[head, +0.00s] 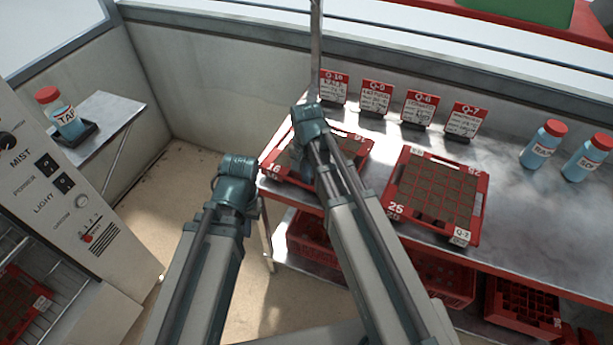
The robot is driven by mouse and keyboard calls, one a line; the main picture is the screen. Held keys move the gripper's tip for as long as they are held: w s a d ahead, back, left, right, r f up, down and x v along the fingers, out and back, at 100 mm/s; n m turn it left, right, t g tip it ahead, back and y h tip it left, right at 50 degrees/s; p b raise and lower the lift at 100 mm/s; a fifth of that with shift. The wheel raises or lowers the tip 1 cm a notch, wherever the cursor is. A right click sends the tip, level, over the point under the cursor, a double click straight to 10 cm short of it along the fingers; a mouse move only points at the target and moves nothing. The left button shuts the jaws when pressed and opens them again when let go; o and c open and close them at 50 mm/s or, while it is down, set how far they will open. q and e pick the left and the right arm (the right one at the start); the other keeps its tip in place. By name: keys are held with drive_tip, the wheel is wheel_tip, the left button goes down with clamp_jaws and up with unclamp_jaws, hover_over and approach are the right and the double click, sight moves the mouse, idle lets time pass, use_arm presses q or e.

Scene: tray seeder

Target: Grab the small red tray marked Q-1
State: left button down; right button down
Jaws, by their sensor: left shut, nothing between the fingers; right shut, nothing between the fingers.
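I cannot read the mark Q-1 on any tray in the head view. A red tray (480,197) of brown cells lies flat on the bench at right; its corner label (460,236) starts with Q, but the rest is unclear. A second red tray (280,181) lies to its left, partly hidden by my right arm; no Q label shows on it. Another red tray (40,289) sits on a wire rack at the lower left, cut off by the frame, its white label too small to read. Both my arms reach up into view, but neither gripper's fingers show.
Red signs, including Q-9 (376,98) and Q-7 (462,121), stand along the back of the bench (520,220). Blue bottles stand at the right and on a left side shelf (100,115). Red crates (522,308) lie under the bench. A control panel (65,190) stands at left.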

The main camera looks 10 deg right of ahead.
drive_tip(key=s+a, duration=0.1)
drive_tip(key=s, duration=0.1)
drive_tip(key=s+a, duration=0.3)
drive_tip(key=s, duration=0.1)
drive_tip(key=shift+s+a, duration=0.15)
drive_tip(key=shift+s, duration=0.05)
idle(0.4)
